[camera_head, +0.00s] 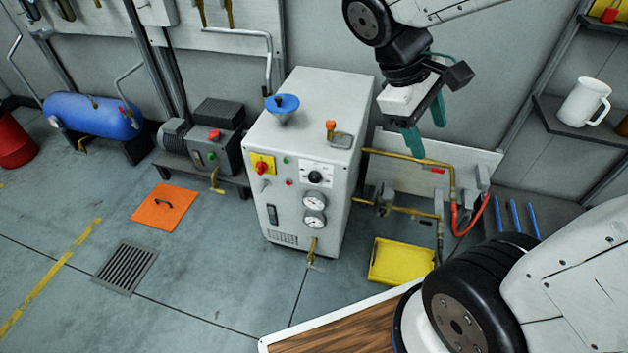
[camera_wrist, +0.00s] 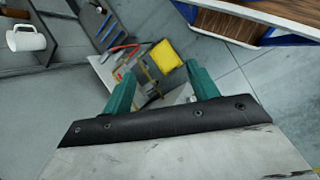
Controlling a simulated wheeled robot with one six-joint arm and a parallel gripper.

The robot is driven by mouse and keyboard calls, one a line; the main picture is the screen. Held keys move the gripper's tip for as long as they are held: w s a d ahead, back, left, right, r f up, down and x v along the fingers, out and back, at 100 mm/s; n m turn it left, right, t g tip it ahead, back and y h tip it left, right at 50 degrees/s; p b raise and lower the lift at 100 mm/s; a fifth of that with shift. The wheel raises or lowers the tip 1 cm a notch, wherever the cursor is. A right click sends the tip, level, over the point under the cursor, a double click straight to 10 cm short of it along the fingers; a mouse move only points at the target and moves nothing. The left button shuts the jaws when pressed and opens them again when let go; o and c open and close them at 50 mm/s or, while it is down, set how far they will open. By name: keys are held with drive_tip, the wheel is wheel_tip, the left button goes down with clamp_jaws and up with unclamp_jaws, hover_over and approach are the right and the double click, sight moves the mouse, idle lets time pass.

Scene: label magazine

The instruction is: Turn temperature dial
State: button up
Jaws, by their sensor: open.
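The temperature dial (camera_head: 315,177) is a black round knob on a white scale plate, on the front of a white machine cabinet (camera_head: 330,105). Two round gauges (camera_head: 314,209) sit just below it. My gripper (camera_head: 425,128) is open and empty, in the air to the right of the cabinet and above the level of the dial. Its two green fingers point downward and are apart from everything. In the wrist view my gripper (camera_wrist: 160,85) shows both green fingers spread. The dial cannot be made out there.
A red-and-yellow switch (camera_head: 263,165) is left of the dial. A blue funnel (camera_head: 282,106) and an orange-knobbed lever (camera_head: 331,130) are on the cabinet top. Brass pipes (camera_head: 410,157) run right of it. A yellow tray (camera_head: 401,262) lies on the floor. Floor before the cabinet is clear.

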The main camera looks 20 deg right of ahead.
drive_tip(key=w+a+f+n+t+h, duration=0.1)
drive_tip(key=w+f+n+t+h, duration=0.1)
drive_tip(key=w+f+n+h, duration=0.5)
drive_tip(key=w+f+n+t+h, duration=0.2)
drive_tip(key=w+f+n+h, duration=0.2)
drive_tip(key=w+f+n, duration=0.65)
drive_tip(key=n+t+y, duration=0.6)
drive_tip(key=n+t, duration=0.7)
drive_tip(key=n, duration=0.4)
approach(312, 179)
drive_tip(key=x, duration=0.9)
drive_tip(key=shift+d, duration=0.15)
